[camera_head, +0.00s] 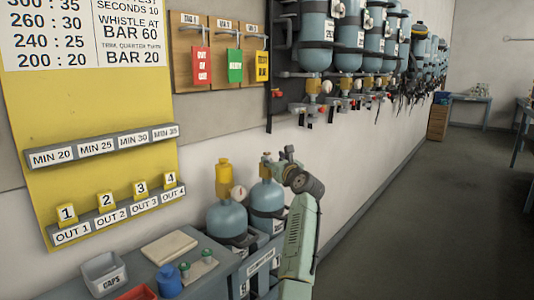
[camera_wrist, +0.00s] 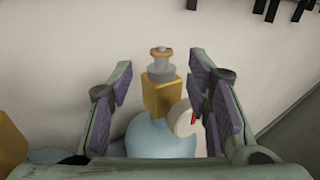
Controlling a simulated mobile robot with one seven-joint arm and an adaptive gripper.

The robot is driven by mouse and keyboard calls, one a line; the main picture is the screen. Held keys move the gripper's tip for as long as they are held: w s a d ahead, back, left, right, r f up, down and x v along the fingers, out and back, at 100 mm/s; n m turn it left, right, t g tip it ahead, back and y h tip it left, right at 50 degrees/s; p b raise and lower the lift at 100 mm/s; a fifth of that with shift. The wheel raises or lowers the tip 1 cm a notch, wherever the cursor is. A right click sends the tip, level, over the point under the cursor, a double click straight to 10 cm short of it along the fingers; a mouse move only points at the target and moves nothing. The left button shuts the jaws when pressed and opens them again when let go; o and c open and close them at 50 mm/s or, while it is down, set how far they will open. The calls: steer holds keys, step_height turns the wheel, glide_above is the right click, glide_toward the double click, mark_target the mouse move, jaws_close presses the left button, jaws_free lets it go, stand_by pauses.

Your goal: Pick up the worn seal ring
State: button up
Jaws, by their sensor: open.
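An orange-brown ring (camera_wrist: 161,52), which looks like the worn seal ring, sits on top of a grey stem above a brass valve block (camera_wrist: 163,97). The valve is on a blue cylinder (camera_wrist: 160,137). In the head view the brass valve (camera_head: 266,170) tops the right-hand blue cylinder (camera_head: 266,196); the ring is too small to make out clearly there. My gripper (camera_wrist: 162,78) is open, its two purple-padded fingers apart to the left and right of the valve and stem, with nothing held. In the head view my gripper (camera_head: 284,163) is just right of that valve.
A round gauge (camera_wrist: 184,118) sticks out by the right finger. Another blue cylinder (camera_head: 227,217) with a yellow valve stands to the left. The bench holds a caps bin (camera_head: 103,274), a pale pad (camera_head: 169,247) and a blue pot (camera_head: 168,281). Wall cylinders hang behind; the floor at right is clear.

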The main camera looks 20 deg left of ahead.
mark_target(268, 154)
steer(key=shift+r+p+x, duration=0.15)
steer(key=shift+p+x, duration=0.25)
steer(key=shift+x, duration=0.3)
steer(key=shift+r+p+x, duration=0.1)
steer(key=shift+p+x, duration=0.3)
steer(key=shift+x, duration=0.25)
steer(key=shift+p+x, duration=0.4)
steer(key=shift+x, duration=0.6)
steer(key=shift+w+f, duration=0.15)
steer(key=shift+w, duration=0.15)
steer(key=c, duration=0.8)
steer(key=shift+o, duration=0.2)
